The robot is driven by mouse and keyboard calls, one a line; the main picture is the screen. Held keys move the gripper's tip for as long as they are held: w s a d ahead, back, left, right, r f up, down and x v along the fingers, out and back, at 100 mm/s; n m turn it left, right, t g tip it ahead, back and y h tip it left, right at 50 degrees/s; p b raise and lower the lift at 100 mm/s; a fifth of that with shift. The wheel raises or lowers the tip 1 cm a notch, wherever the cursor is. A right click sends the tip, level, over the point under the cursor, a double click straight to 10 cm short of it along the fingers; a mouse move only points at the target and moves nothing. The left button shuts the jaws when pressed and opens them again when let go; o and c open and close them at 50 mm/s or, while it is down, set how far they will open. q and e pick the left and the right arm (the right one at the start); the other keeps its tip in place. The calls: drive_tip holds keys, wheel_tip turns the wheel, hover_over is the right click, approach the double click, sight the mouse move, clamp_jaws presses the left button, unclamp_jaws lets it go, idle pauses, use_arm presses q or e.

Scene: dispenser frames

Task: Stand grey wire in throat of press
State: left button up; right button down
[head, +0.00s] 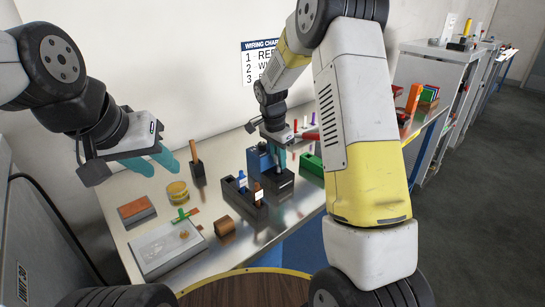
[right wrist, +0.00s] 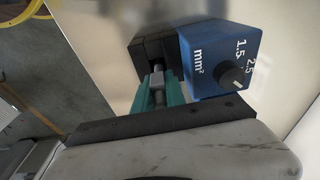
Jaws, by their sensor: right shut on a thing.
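The press shows in the head view as a blue housing (head: 260,160) beside a black block (head: 281,181). In the right wrist view its blue box (right wrist: 220,60) carries a dial and size marks, and its black part (right wrist: 152,48) is at the left. My right gripper (right wrist: 158,97) is shut on the grey wire (right wrist: 157,78), a small grey piece between its teal fingertips, right at the black part. I cannot tell how far the wire sits in the throat. My left gripper (head: 150,163) is open and empty above the left of the table.
A black rack (head: 246,202) with blue and brown labelled pieces stands in front of the press. A grey box (head: 165,250), a brown block (head: 225,227), a yellow round stack (head: 178,192) and a green block (head: 312,165) are nearby on the table (head: 205,262).

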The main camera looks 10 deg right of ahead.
sight(275, 155)
drive_tip(key=shift+f, duration=0.9)
drive_tip(key=shift+f, duration=0.1)
drive_tip(key=c, duration=1.4)
unclamp_jaws()
drive_tip(key=shift+o, duration=0.2)
drive_tip(key=r, duration=0.4)
drive_tip(key=a+r, duration=0.1)
drive_tip(key=r, duration=0.2)
drive_tip(key=s+r, duration=0.1)
drive_tip(key=r, duration=0.3)
drive_tip(key=shift+a+r, duration=0.2)
drive_tip(key=shift+r, duration=0.1)
drive_tip(key=s+d+r+n+t+y, duration=0.1)
drive_tip(key=s+r+n, duration=0.2)
drive_tip(key=s, duration=0.6)
drive_tip(key=s+r+n+t+y, duration=0.1)
drive_tip(key=s+r+n, duration=0.3)
drive_tip(key=s, duration=0.5)
drive_tip(key=s+d+r+n+t+y, duration=0.1)
drive_tip(key=s+r+n+t, duration=0.2)
drive_tip(key=s, duration=0.7)
drive_tip(key=shift+d+r+n+y, duration=0.35)
drive_tip(key=shift+r+n+y, duration=0.1)
drive_tip(key=shift+n, duration=0.45)
